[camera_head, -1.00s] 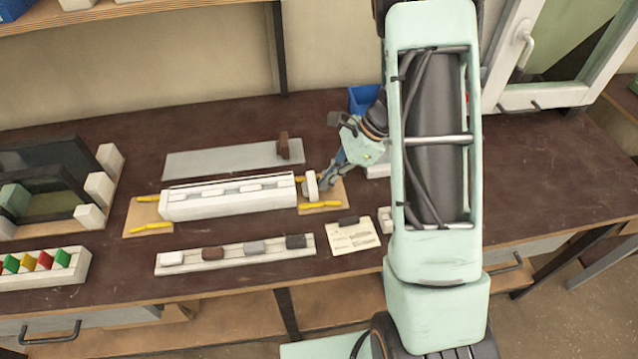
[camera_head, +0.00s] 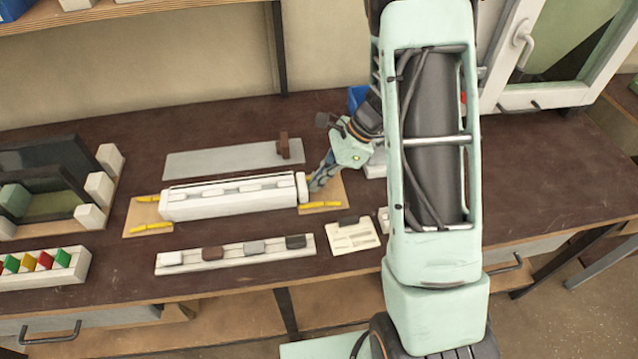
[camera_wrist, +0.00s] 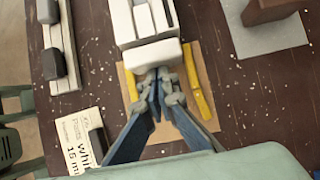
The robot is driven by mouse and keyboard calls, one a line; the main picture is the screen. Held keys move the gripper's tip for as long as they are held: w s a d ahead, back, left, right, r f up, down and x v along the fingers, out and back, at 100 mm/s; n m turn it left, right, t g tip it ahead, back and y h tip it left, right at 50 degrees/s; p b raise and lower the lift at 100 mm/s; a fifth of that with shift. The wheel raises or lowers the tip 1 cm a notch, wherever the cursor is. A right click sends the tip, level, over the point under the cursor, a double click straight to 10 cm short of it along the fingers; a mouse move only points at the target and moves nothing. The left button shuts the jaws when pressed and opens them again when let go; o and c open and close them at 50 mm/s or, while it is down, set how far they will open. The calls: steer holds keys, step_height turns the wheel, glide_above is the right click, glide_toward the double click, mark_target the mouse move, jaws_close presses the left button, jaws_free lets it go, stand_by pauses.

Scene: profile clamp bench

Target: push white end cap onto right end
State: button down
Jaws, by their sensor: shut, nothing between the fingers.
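The long white profile (camera_head: 230,203) lies across the clamp bench. The white end cap (camera_head: 302,187) sits at its right end, with no clear gap visible between them. In the wrist view the end cap (camera_wrist: 153,56) spans the near end of the profile (camera_wrist: 138,18). My gripper (camera_head: 314,184) is just right of the cap. In the wrist view the closed fingertips (camera_wrist: 160,76) are up against the cap's outer face, with nothing between them. Whether the cap is fully seated cannot be told.
Yellow strips (camera_head: 320,205) lie on the wooden board by the profile's right end. A rail with several caps (camera_head: 225,254) and a printed card (camera_head: 353,237) lie in front. A grey plate with a brown block (camera_head: 283,146) lies behind. The table at right is clear.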

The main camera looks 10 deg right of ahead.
steer(key=shift+a, duration=0.45)
stand_by(0.4)
steer(key=shift+d, duration=1.05)
step_height(320, 180, up, 8)
steer(key=p, duration=0.6)
